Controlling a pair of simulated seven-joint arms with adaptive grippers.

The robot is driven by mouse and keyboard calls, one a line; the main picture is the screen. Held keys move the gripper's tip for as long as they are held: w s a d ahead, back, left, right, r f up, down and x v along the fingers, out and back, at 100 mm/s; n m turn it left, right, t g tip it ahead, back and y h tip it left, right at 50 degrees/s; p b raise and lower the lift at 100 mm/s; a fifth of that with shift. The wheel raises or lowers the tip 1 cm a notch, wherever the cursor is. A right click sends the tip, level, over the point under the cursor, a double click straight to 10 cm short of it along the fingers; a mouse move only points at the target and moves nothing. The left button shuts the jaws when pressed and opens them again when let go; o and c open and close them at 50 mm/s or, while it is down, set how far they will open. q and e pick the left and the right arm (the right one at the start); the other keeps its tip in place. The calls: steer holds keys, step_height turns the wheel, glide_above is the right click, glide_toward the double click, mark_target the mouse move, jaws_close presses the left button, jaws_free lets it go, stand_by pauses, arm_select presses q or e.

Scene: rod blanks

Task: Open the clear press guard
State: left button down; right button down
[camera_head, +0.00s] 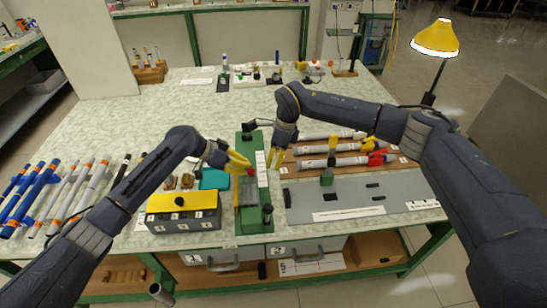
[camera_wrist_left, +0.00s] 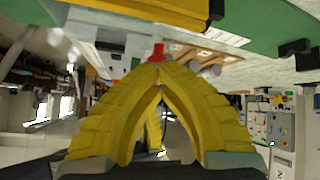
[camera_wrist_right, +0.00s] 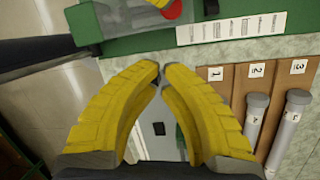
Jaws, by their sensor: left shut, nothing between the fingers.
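The green press (camera_head: 250,228) stands at the front middle of the table, with a white label strip (camera_head: 262,172) along its right side. A small red knob (camera_head: 250,172) shows on it, and also in the left wrist view (camera_wrist_left: 158,52). The clear guard is hard to make out; a see-through greyish part shows at the top of the right wrist view (camera_wrist_right: 110,18). My left gripper (camera_head: 246,163) is shut and empty, close by the red knob. My right gripper (camera_head: 273,158) is right of the press, its fingertips nearly meeting; I cannot tell whether they hold anything.
A grey plate (camera_head: 350,208) and a wooden rack of rods (camera_head: 310,160) lie to the right. Several rods lie at the far left. The table's back middle is mostly clear.

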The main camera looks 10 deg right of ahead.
steer(key=x, duration=0.6)
steer(key=shift+w+a+r, duration=0.2)
steer(key=shift+a+r, duration=0.05)
steer(key=shift+a, duration=0.2)
steer(key=shift+w+a+r, duration=0.15)
steer(key=shift+a+r, duration=0.1)
steer(key=shift+a, duration=0.2)
steer(key=shift+w+a+r, duration=0.3)
steer(key=shift+a+r, duration=0.2)
steer(key=shift+a, duration=0.25)
arm_select(q)
steer(key=c, duration=2.1)
jaws_free()
steer(key=shift+c, duration=0.2)
steer(key=o, duration=1)
steer(key=shift+c, duration=0.2)
steer(key=shift+s+d, duration=0.1)
steer(key=shift+r, duration=0.1)
